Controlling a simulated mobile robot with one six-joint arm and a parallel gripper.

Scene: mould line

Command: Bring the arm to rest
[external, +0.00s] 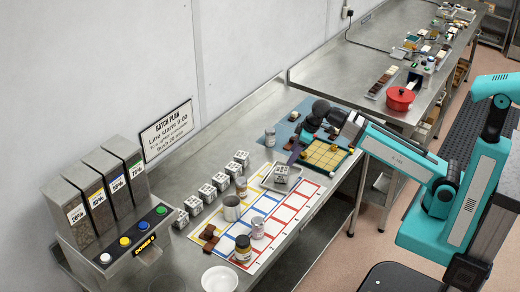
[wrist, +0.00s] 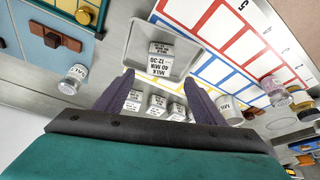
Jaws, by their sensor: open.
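My teal arm (external: 395,148) reaches in from the right over the steel bench. My gripper (external: 294,156) hangs above the bench beside a white tray (external: 264,183), with purple fingers. In the wrist view, my gripper (wrist: 159,82) is open, with nothing between its spread fingers. A white block (wrist: 160,58) labelled milk, 40 min, 12:30 sits in the tray (wrist: 140,50) just beyond the fingertips, apart from them as far as I can see. The same block (external: 281,174) shows in the external view.
Several white labelled blocks (external: 221,182) line the wall side. A yellow-squared mould (external: 325,156) lies under the arm. A dispenser (external: 110,215) stands left.

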